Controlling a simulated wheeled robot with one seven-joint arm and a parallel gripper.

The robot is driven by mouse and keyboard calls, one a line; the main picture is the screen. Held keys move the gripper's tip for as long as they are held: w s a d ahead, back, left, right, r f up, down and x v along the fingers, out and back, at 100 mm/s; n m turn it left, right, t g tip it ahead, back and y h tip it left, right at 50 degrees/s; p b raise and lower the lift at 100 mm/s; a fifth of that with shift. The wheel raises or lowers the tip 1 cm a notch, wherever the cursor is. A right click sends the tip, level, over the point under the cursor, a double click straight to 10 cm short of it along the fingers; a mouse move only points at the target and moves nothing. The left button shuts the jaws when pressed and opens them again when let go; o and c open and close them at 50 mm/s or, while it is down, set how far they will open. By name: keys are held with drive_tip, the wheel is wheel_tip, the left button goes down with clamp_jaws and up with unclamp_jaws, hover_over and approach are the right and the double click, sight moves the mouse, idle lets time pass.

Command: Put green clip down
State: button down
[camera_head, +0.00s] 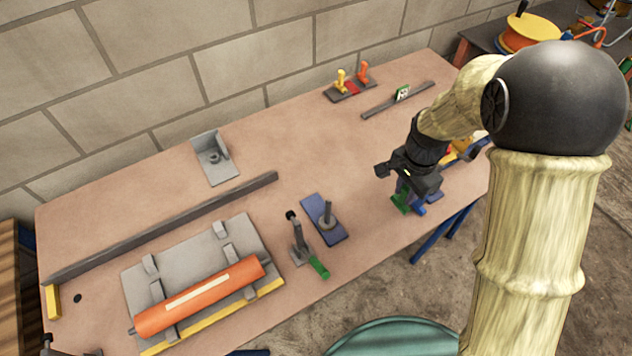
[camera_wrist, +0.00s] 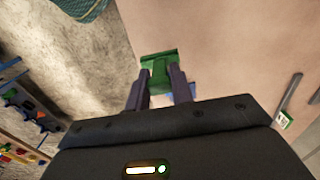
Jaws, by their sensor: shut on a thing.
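The green clip (camera_head: 401,201) is at the right end of the workbench in the head view, just below my gripper (camera_head: 407,188). In the wrist view the green clip (camera_wrist: 160,68) sits between the two fingertips of my gripper (camera_wrist: 160,90), which is shut on it. The clip is close above or at the bench top (camera_head: 270,170), near its front edge; I cannot tell whether it touches. A blue thing (camera_head: 420,208) shows right beside and partly behind the clip. My gripper and wrist hide part of this area.
A blue plate with an upright peg (camera_head: 324,220) lies left of my gripper. A grey bar with a tag (camera_head: 398,100) lies behind.

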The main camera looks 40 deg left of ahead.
sight(399, 203)
drive_tip(key=shift+s+a+r, duration=0.1)
drive_tip(key=shift+s+a, duration=0.1)
drive_tip(key=shift+s, duration=0.05)
drive_tip(key=shift+w+f, duration=0.1)
drive_tip(key=shift+f, duration=3.05)
drive_tip(key=shift+f, duration=1.85)
